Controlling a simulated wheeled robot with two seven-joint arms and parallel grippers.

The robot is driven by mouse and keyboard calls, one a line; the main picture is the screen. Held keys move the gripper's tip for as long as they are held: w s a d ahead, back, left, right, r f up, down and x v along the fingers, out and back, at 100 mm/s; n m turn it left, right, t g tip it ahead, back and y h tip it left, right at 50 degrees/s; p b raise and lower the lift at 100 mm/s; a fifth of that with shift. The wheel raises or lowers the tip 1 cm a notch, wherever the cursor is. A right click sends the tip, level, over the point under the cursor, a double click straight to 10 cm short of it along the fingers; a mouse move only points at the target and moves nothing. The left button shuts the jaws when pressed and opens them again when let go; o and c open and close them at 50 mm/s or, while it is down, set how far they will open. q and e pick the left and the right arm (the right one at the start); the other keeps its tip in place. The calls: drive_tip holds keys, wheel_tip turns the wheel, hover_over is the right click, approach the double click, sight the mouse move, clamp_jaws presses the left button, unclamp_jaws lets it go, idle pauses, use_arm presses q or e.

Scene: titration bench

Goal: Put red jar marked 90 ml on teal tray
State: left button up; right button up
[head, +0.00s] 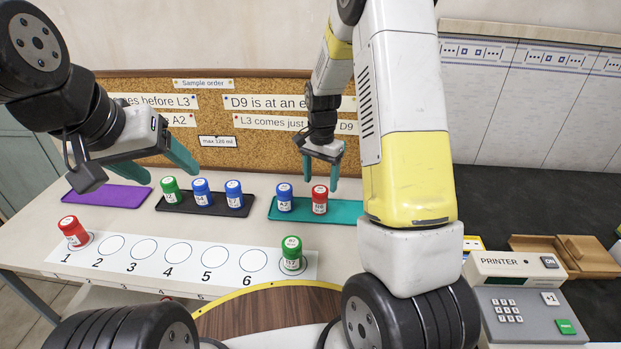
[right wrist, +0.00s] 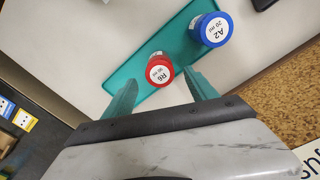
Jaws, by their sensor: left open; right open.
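A red jar (head: 320,200) stands upright on the teal tray (head: 345,213), to the right of a blue jar marked A2 (head: 284,198). In the right wrist view the red jar's lid (right wrist: 160,69) reads R6, with small volume print that is hard to read. My right gripper (head: 321,172) is open just above this jar, pointing down; in its wrist view the fingertips (right wrist: 161,78) lie on either side of the jar. Another red jar (head: 74,232) stands on circle 1 of the white strip. My left gripper (head: 173,177) is open and empty above the back left.
A dark tray (head: 180,207) holds a green jar (head: 171,190) and two blue jars (head: 201,192). A purple tray (head: 110,194) looks empty. A green jar (head: 291,254) stands on the strip's last circle (head: 310,262); the circles between are bare. A printer (head: 515,265) stands at right.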

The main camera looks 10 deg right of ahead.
wheel_tip(320, 180, up, 5)
drive_tip(key=shift+f, duration=0.2)
drive_tip(key=s+a+r+n+t+y, duration=0.1)
drive_tip(key=s+r+n+t+y, duration=0.2)
drive_tip(key=s+r, duration=1)
drive_tip(key=s+r+n+t, duration=0.1)
drive_tip(key=s+r+n, duration=0.2)
drive_tip(key=s, duration=0.2)
drive_tip(key=s+a+r+n+t, duration=0.1)
drive_tip(key=s+r+n+t, duration=0.1)
drive_tip(key=s, duration=0.4)
drive_tip(key=shift+s+r+n+h, duration=0.15)
drive_tip(key=shift+r+n+h, duration=0.25)
drive_tip(key=shift+r+n, duration=0.35)
